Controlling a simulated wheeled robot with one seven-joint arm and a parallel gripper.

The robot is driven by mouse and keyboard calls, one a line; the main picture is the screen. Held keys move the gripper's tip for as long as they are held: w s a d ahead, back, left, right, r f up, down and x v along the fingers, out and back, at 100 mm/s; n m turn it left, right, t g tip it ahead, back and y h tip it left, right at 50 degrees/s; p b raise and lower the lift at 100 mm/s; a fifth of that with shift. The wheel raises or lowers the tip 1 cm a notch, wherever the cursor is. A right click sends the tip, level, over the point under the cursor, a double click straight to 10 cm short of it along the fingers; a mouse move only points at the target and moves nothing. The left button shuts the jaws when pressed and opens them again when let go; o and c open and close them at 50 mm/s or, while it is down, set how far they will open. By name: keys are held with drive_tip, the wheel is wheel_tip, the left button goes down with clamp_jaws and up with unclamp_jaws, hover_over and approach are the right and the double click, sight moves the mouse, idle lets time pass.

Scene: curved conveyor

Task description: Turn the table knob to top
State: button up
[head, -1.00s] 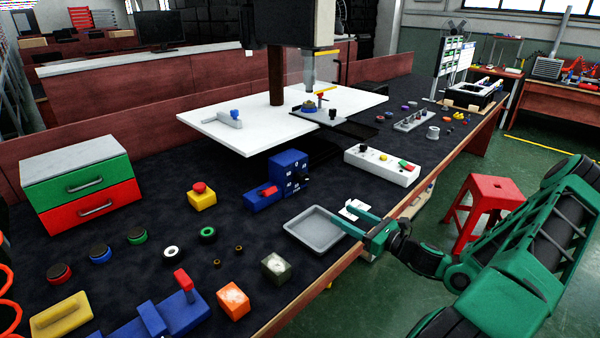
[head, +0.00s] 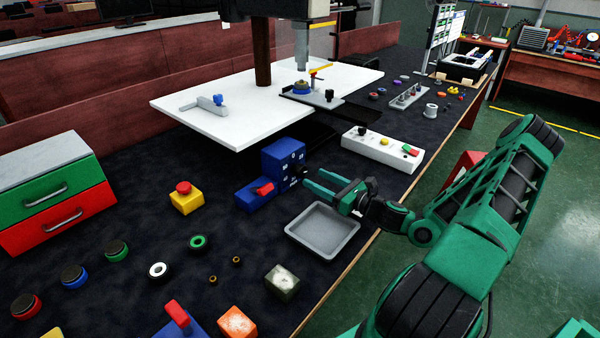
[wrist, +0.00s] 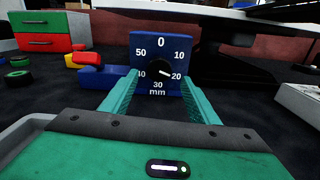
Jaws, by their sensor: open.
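The blue dial block (head: 283,162) stands on the dark tabletop left of my gripper. In the wrist view its face (wrist: 148,45) carries numbers from 0 at the top round to 50, with "mm" at the bottom. The round black knob (wrist: 157,73) sits in the middle of that face, and its white mark points to the lower right, toward 20. My gripper (head: 314,178) is open and faces the dial. In the wrist view its two green fingers (wrist: 160,80) frame the knob from left and right. I cannot tell whether the fingertips reach the knob.
A grey tray (head: 322,228) lies just below my gripper. A white control box (head: 383,148) stands to the right of the block. A red-handled blue switch base (head: 257,193) adjoins the block on the left. The white table plate (head: 225,140) overhangs behind it.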

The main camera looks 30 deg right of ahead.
sight(304, 172)
drive_tip(key=x, duration=0.7)
drive_tip(key=c, duration=1)
drive_tip(key=shift+w+n, duration=0.1)
drive_tip(key=shift+n, duration=2.2)
drive_tip(key=shift+c, duration=0.2)
drive_tip(key=o, duration=1)
drive_tip(key=shift+o, duration=0.2)
drive_tip(key=v, duration=1)
drive_tip(key=shift+s+d, duration=0.2)
drive_tip(key=shift+s, duration=0.1)
